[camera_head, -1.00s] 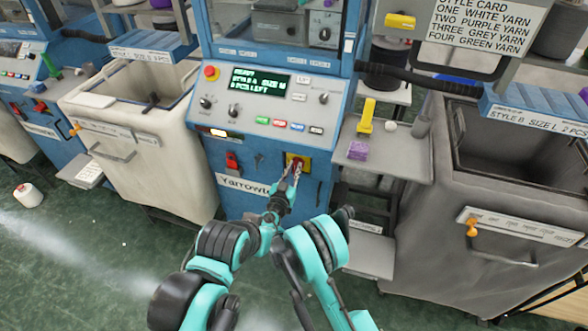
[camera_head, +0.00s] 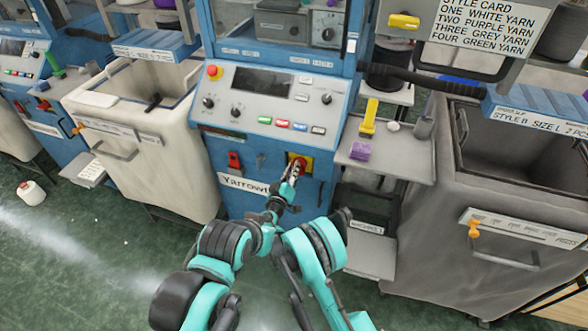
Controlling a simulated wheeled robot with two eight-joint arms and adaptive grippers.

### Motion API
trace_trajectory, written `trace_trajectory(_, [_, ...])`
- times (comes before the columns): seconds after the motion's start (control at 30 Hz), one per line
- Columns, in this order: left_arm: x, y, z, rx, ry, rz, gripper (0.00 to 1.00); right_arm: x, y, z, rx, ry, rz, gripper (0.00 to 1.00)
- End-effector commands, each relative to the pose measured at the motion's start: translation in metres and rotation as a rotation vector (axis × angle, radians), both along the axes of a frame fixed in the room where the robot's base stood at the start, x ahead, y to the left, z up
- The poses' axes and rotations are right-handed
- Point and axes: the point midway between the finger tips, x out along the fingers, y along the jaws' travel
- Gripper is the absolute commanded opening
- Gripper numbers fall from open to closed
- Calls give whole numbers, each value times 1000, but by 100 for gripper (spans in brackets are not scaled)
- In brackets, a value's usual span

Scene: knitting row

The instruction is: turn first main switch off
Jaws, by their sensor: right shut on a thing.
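The main switch is a red knob on a yellow plate (camera_head: 306,160), low on the blue front of the middle knitting machine (camera_head: 262,130). My right gripper (camera_head: 294,172) is shut on the red knob, and its fingers hide most of it. The knob's exact angle is hard to tell. The machine's display (camera_head: 262,81) is dark and blank. The small lamp window (camera_head: 221,133) below the panel is unlit. My left gripper does not show.
A red switch (camera_head: 234,160) sits left of the yellow plate. A red emergency button (camera_head: 213,72) is on the panel. A cream bin (camera_head: 185,160) stands left.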

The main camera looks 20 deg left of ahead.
Motion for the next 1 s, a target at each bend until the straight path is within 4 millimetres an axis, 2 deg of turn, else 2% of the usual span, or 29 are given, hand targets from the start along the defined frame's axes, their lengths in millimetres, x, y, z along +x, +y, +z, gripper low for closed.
trace_trajectory(0.6, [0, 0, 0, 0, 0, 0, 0, 1, 7, -9, -578, 18, 0, 0])
trace_trajectory(1.0, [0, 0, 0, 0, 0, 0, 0, 1, 8, -14, -841, 27, 0, 0])
